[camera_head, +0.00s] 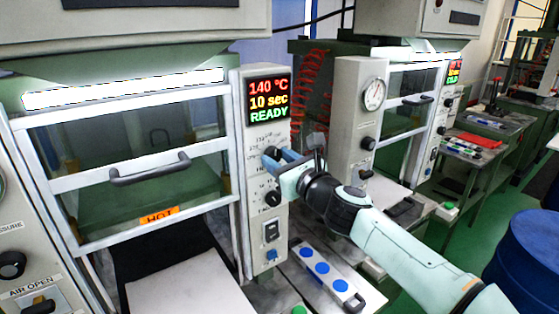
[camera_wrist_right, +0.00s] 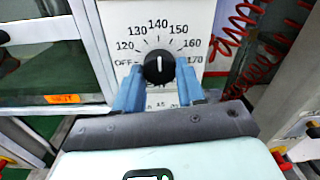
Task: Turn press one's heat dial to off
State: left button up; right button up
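Press one's heat dial (camera_wrist_right: 158,66) is a round black knob with a white pointer line, pointing straight up at 140. The printed scale runs from OFF at lower left to 170 at right. My right gripper (camera_wrist_right: 160,80) has its two blue fingers on either side of the dial, with little or no gap. In the head view, my right gripper (camera_head: 277,160) reaches the dial (camera_head: 269,152) on the control panel from the right and partly covers it. Press one's display (camera_head: 268,100) reads 140 °C, 10 sec, READY. My left gripper is out of view.
A second black knob (camera_head: 272,198) and a switch (camera_head: 271,231) sit below the dial. Press one's door (camera_head: 150,172) is closed, with a HOT label. Red coiled hoses (camera_head: 312,85) hang behind, and press two's panel (camera_head: 348,115) stands right of my right gripper.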

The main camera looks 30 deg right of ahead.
jog(key=shift+c, duration=1.4)
jog(key=n+b, duration=0.1)
jog(key=n, duration=0.3)
jog(key=shift+n, duration=0.4)
jog(key=n+b, duration=0.2)
jog(key=n, duration=0.3)
jog(key=shift+d+n, duration=0.1)
jog(key=shift+n, duration=0.2)
jog(key=n+b, duration=0.1)
jog(key=n, duration=0.3)
jog(key=shift+n, duration=0.3)
jog(key=shift+n+b, duration=0.6)
jog(key=shift+n, duration=1)
